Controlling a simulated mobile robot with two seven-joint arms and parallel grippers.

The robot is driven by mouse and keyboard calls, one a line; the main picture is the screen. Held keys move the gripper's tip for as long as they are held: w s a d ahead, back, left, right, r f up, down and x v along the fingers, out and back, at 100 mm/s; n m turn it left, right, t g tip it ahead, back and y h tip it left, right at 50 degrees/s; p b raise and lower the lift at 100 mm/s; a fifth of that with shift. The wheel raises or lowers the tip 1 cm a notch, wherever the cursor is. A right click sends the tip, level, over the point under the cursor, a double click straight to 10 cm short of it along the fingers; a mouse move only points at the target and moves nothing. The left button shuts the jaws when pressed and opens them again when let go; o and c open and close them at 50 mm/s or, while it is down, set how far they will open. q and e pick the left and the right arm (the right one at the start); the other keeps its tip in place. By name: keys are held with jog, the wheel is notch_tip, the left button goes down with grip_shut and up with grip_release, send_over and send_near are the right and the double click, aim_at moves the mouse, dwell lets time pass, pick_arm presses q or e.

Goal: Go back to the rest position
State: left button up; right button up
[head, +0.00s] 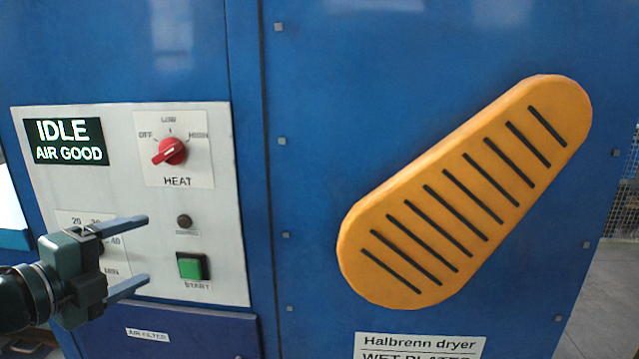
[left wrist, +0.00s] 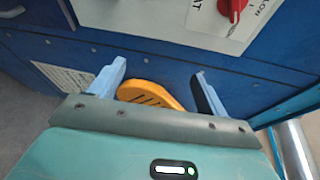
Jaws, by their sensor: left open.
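My left gripper (head: 135,252) reaches in from the left in the head view, in front of the dryer's control panel. Its two fingers are spread and nothing is between them. It covers part of the timer dial marked in minutes. In the left wrist view the open fingers (left wrist: 157,85) point toward the blue dryer front, with the yellow slotted cover (left wrist: 150,95) behind them. I cannot tell whether a finger touches the panel. My right gripper is not in view.
The blue dryer (head: 300,180) fills most of the head view. Its white panel (head: 215,230) has a display (head: 65,141) reading IDLE, AIR GOOD, a red heat knob (head: 170,151) and a green start button (head: 190,266). The yellow slotted cover (head: 460,200) is right. Floor shows far right.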

pick_arm(q)
notch_tip(320, 180, down, 14)
jog(key=s+d+n+g, duration=0.1)
jog(key=d+n, duration=0.2)
jog(key=n, duration=0.3)
jog(key=s+d+f+n+g+y, duration=0.1)
jog(key=s+d+f+n, duration=0.4)
jog(key=f, duration=0.6)
jog(key=s+d+f+n+g+y+p, duration=0.1)
jog(key=s+d+f+n+g+y, duration=0.1)
jog(key=s+d+f+n, duration=0.3)
jog(key=s+f+n, duration=0.4)
jog(key=s+f, duration=0.2)
jog(key=f, duration=0.1)
jog(key=shift+s+d+f+n+p, duration=0.15)
jog(key=shift+n+p, duration=0.15)
jog(key=shift+c, duration=0.6)
